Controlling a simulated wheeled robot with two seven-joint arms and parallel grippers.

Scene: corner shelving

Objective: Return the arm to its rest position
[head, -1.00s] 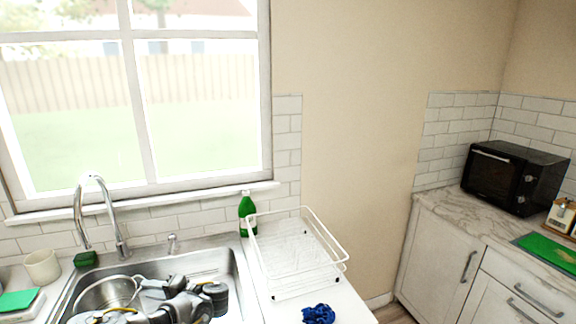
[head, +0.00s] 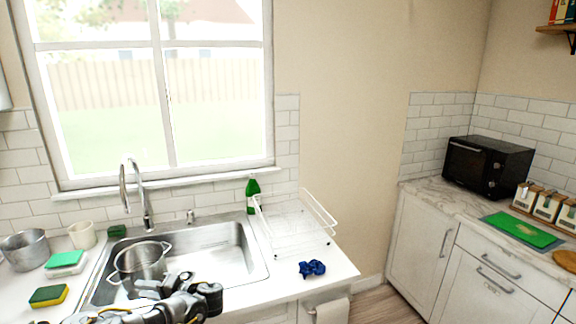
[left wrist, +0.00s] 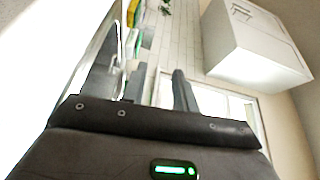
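My left arm shows at the bottom of the head view, at the front edge of the sink (head: 207,258). My left gripper (head: 148,289) is low in that view, in front of the metal pot (head: 140,262) in the basin; whether they touch cannot be told. In the left wrist view, the fingers of my left gripper (left wrist: 158,88) stand apart with nothing seen between them. My right arm and gripper are not in view.
A white dish rack (head: 295,228), a green bottle (head: 252,194) and a crumpled blue cloth (head: 312,268) are right of the sink. Another pot (head: 25,250), a mug (head: 82,235) and sponges (head: 48,295) are left of it. A black oven (head: 487,166) stands on the far counter.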

